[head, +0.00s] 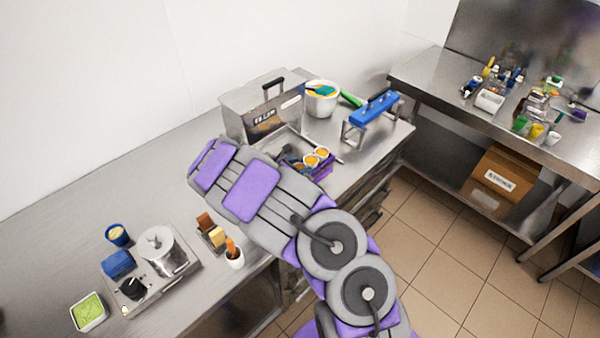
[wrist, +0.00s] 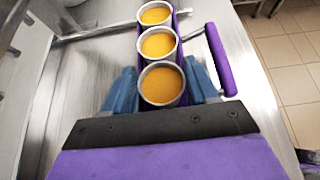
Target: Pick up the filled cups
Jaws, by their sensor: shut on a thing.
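Three round cups with orange filling stand in a row in the wrist view: the nearest cup (wrist: 162,84), the middle cup (wrist: 158,43) and the far cup (wrist: 154,14). They sit upright in a narrow purple holder (wrist: 182,97) with a purple bar handle (wrist: 220,60) on its right. My gripper (wrist: 161,76) has its blue fingers on both sides of the nearest cup, shut on the holder's near end. The cups hide much of the holder. In the head view, two orange cup tops (head: 317,157) and the purple holder (head: 323,172) show beyond my arm, which hides my gripper.
A steel pot (head: 160,248) and small containers occupy the near-left counter (head: 65,205). Tiled floor lies right of the counter.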

